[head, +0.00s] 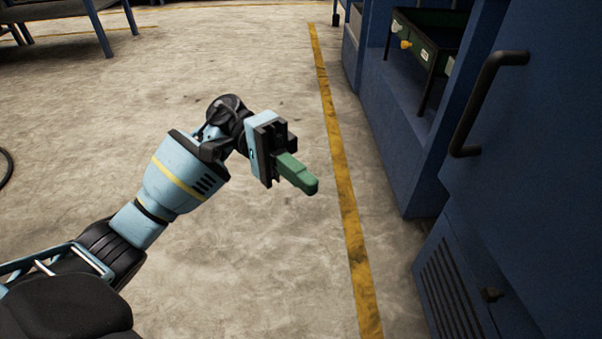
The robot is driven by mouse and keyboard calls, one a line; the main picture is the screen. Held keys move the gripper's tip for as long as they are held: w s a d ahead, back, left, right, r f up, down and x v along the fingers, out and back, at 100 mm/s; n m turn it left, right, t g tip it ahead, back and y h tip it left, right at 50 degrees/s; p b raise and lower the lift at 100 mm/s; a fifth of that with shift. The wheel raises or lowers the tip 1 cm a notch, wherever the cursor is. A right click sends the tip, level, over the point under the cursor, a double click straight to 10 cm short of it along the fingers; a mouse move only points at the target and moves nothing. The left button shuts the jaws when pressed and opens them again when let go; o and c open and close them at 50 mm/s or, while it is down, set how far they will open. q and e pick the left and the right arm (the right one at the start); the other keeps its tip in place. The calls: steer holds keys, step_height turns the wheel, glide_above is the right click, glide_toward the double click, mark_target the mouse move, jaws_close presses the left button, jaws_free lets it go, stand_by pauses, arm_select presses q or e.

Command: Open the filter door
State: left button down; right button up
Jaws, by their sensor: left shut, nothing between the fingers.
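A large blue door or panel (545,140) with a black bar handle (482,105) stands at the right. Below it is a blue panel with vent slots (447,290) and a small dark knob (491,295). I cannot tell for sure which one is the filter door; both look closed. My left gripper (312,187) has green fingers, shut with nothing between them. It hangs over the floor, left of the yellow line, apart from the handle and the vented panel. My right gripper is not in view.
A recess in the blue cabinet holds a dark green tray or frame (425,45) at the top right. A yellow floor line (345,190) runs along the cabinet. The concrete floor (250,60) is mostly clear. Blue table legs (98,28) stand at the far left.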

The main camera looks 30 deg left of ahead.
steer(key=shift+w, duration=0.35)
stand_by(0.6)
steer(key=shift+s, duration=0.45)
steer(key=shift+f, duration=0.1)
